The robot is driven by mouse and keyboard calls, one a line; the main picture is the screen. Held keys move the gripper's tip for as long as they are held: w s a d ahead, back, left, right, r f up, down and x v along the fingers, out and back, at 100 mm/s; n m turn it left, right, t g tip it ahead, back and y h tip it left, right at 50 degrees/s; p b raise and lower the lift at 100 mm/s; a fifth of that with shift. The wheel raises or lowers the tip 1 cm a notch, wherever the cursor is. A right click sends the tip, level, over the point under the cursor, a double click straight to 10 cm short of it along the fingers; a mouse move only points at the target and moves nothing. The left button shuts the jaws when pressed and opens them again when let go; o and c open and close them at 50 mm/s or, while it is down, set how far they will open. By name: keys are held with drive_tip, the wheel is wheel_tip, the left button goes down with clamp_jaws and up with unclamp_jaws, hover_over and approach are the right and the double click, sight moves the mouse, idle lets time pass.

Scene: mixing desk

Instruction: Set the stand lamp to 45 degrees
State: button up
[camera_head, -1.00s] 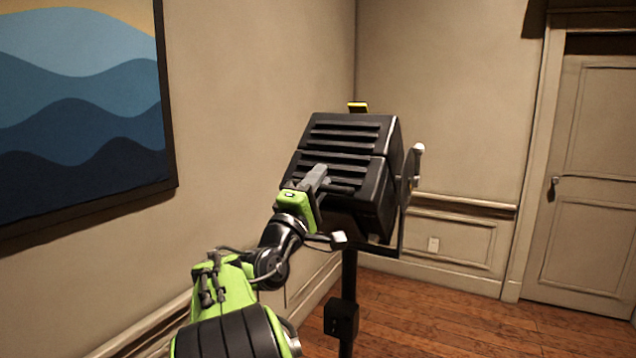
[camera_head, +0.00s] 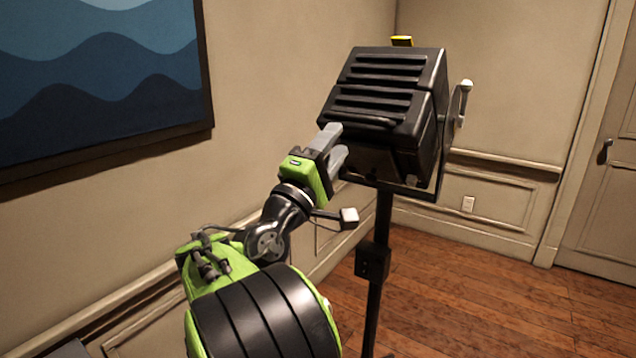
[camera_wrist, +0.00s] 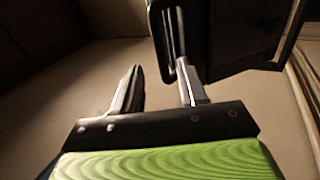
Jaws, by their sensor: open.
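The stand lamp (camera_head: 385,100) is a black box-shaped head with slatted vents, held in a bracket on a dark upright pole. Its head is tilted. A lever with a pale knob (camera_head: 466,86) is on its right side, and a small yellow part shows behind its top. My gripper (camera_head: 338,143) is open at the lower left of the lamp head. In the wrist view my gripper (camera_wrist: 160,90) has its fingers apart, with the black lamp (camera_wrist: 245,35) above and to the right. The right fingertip overlaps a lamp edge; I cannot tell whether they touch.
A framed wave picture (camera_head: 100,80) hangs on the left wall. A door (camera_head: 608,160) with a dark handle is at the right. The wooden floor (camera_head: 470,300) is clear to the right of the pole.

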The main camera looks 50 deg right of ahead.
drive_tip(key=b+v, duration=0.6)
drive_tip(key=b, duration=0.1)
drive_tip(key=shift+f, duration=0.15)
idle(0.4)
